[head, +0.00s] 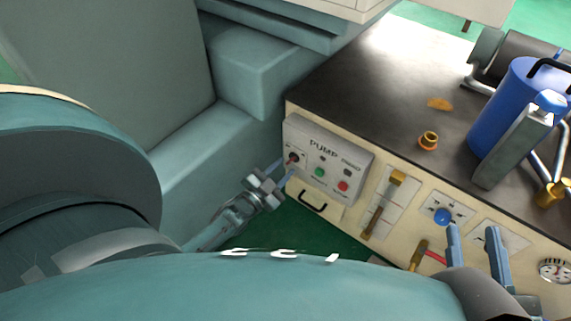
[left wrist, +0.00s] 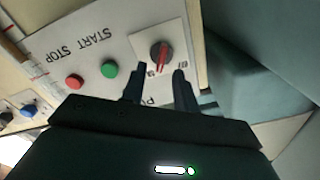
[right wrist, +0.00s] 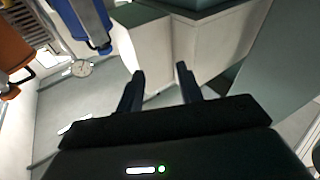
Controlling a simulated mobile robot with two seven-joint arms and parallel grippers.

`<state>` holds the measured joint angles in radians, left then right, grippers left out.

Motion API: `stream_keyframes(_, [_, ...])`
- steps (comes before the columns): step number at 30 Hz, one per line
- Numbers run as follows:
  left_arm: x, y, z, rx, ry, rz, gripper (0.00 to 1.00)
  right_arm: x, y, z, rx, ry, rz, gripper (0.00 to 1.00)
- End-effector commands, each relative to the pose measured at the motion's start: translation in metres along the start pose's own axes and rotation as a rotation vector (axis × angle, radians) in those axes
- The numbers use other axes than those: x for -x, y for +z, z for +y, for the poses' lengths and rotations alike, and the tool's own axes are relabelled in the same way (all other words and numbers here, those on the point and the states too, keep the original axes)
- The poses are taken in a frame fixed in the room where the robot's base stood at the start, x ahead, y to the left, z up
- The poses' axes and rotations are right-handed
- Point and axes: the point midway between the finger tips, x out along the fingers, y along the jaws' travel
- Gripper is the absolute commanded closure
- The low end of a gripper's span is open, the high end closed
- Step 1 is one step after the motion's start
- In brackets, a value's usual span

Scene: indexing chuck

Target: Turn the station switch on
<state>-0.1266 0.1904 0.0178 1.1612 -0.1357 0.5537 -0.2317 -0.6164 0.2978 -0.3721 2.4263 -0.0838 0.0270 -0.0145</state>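The station switch is a dark round knob with a red pointer (left wrist: 161,52) on a white plate on the grey PUMP panel (head: 339,152). In the head view the knob (head: 294,158) is at the panel's left end. My left gripper (head: 281,172) is open right by the knob. In the left wrist view the open fingers (left wrist: 158,84) point toward the plate, with the knob just beyond the gap between them; I cannot tell if they touch it. My right gripper (head: 475,249) is open and empty, in front of the bench; its fingers also show in the right wrist view (right wrist: 160,82).
Green (head: 320,171) and red (head: 343,186) buttons sit right of the switch. Below and rightward are a black handle (head: 312,201), a slider lever (head: 385,204) and a blue knob (head: 442,215). A blue cylinder (head: 504,100) stands on the dark benchtop. A teal machine (head: 215,140) stands on the left.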

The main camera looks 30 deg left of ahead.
Motion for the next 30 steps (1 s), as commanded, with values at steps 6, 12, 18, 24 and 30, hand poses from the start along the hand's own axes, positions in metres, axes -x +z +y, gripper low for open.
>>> stream_keyframes(6, [0.052,-0.002,-0.001,0.001,0.003,-0.006,0.70,0.001,-0.002,0.002,0.043,0.003,-0.025,0.64])
stream_keyframes(12, [0.091,-0.002,-0.001,0.000,0.001,-0.004,0.70,0.005,0.002,0.005,0.071,0.012,-0.047,0.64])
stream_keyframes(18, [0.110,-0.001,0.000,0.000,0.000,-0.001,0.70,0.005,0.005,0.005,0.082,0.013,-0.055,0.64])
stream_keyframes(24, [0.113,0.000,0.000,0.000,-0.001,-0.001,0.70,0.006,0.006,0.004,0.081,0.015,-0.058,0.64])
stream_keyframes(30, [0.112,0.000,0.000,0.000,0.000,-0.001,0.70,0.006,0.006,0.004,0.079,0.015,-0.059,0.64])
